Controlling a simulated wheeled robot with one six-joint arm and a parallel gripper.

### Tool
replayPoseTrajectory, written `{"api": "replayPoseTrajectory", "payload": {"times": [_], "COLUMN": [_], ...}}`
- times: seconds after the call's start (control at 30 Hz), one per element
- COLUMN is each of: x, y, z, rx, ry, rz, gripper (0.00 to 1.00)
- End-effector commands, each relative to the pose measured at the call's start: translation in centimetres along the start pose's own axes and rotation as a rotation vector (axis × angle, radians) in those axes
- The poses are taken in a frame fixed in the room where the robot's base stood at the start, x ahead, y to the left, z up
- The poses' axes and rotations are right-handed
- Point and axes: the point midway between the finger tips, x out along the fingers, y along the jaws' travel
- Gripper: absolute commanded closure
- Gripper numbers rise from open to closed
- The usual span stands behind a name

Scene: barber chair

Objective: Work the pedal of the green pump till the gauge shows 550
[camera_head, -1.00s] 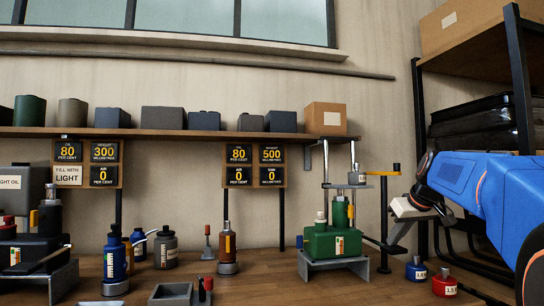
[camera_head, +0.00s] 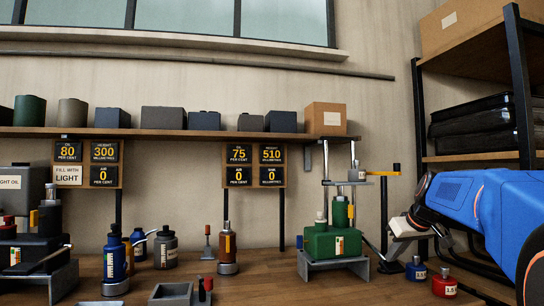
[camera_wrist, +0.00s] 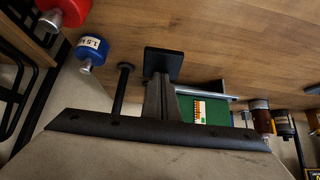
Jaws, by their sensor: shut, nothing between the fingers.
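The green pump (camera_head: 333,244) stands on its grey stand on the bench, with a tall metal column rising from it. Its pedal (camera_head: 391,257), a grey slanted lever, sticks out to the right and is low. My gripper (camera_head: 402,238) is shut and empty, over the pedal's outer end and seemingly pressing on it; the contact is hard to make out. The board (camera_head: 254,166) above shows 75 per cent and height 510 millimetres, with two zeros below. In the wrist view the pump's green body (camera_wrist: 205,111) is partly hidden behind the gripper's dark edge.
A blue weight (camera_head: 416,272) and a red weight (camera_head: 445,284) stand to the right of the pedal. A post with a yellow handle (camera_head: 383,170) rises behind it. A black shelf rack (camera_head: 521,90) is at the right. Brown and blue bottles stand to the left.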

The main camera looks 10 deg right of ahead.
Motion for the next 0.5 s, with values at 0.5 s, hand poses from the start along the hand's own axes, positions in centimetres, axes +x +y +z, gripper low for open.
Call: {"api": "replayPoseTrajectory", "payload": {"times": [0.5], "x": [-4.4], "y": [0.0], "z": [-2.9], "rx": [0.0], "ry": [-0.001], "rz": [0.0], "gripper": [1.0]}}
